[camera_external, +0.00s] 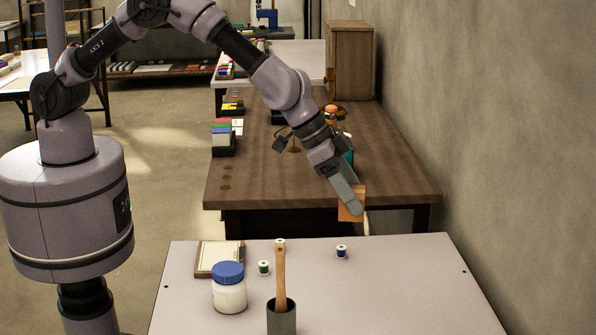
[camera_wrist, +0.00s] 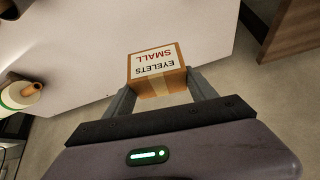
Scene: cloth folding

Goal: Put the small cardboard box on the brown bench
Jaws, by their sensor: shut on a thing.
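My gripper (camera_external: 347,194) is shut on the small cardboard box (camera_external: 350,208), which is orange-brown. In the wrist view the box (camera_wrist: 157,84) sits between both fingers, with a white label reading "EYELETS SMALL" facing the camera. The box is held in the air. In the external view it overlaps the near right edge of the brown bench (camera_external: 270,190) and appears close to the gap before the pale table; its exact height is hard to tell. Brown wood at the upper right of the wrist view (camera_wrist: 292,30) looks like the bench.
The pale table (camera_external: 400,290) in front holds a blue-lidded jar (camera_external: 229,289), a grey cup with a wooden handle (camera_external: 281,315), thread spools (camera_external: 342,252) and a framed board (camera_external: 215,260). The bench has colored items at left (camera_external: 223,138) and a wooden cabinet (camera_external: 350,60) behind. Its near middle is clear.

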